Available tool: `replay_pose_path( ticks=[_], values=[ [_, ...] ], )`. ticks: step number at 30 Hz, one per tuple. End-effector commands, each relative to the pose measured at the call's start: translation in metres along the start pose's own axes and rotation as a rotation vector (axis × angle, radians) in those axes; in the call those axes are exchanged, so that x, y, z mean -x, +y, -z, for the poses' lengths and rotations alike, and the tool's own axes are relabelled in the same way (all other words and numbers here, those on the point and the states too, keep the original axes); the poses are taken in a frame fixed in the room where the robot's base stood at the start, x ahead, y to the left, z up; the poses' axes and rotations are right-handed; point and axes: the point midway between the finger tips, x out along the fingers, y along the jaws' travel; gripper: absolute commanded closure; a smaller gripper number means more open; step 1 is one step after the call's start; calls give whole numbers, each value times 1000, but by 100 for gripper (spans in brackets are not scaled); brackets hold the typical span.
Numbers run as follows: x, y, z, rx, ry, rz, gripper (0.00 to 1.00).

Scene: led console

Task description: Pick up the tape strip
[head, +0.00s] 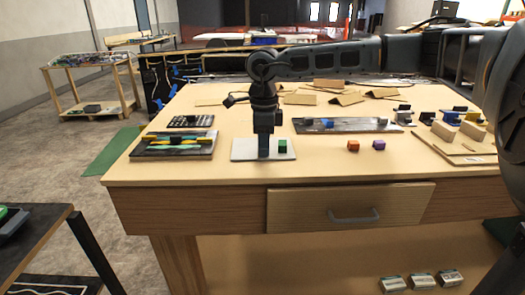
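I cannot surely pick out the tape strip. A thin yellow strip (180,139) lies across a dark board (150,151) at the left of the table, but it is too small to identify. My gripper (264,152) points straight down over a pale grey plate (242,150), near the front of the table. It hides the middle of the plate. A green block (282,146) sits on the plate just right of my gripper. The fingers are dark and small, so I cannot tell whether they are open or hold anything.
An orange cube (353,146) and a purple cube (379,144) stand right of the plate. A long dark board (345,125) lies behind them. Cardboard pieces (328,84) are scattered at the back. The front drawer (350,207) sticks out slightly. Bare tabletop lies around the cubes.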

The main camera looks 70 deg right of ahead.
Motion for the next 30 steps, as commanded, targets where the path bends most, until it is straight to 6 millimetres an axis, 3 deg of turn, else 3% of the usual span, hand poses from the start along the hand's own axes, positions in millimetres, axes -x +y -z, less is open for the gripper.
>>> replay_pose_path(
  ticks=[11, 19, 30],
  values=[
    [4, 0, 0, 0, 0, 1, 100],
    [40, -1, 0, 0, 0, 5, 100],
    [87, 40, 71, -3, 1, 3, 100]
  ],
)
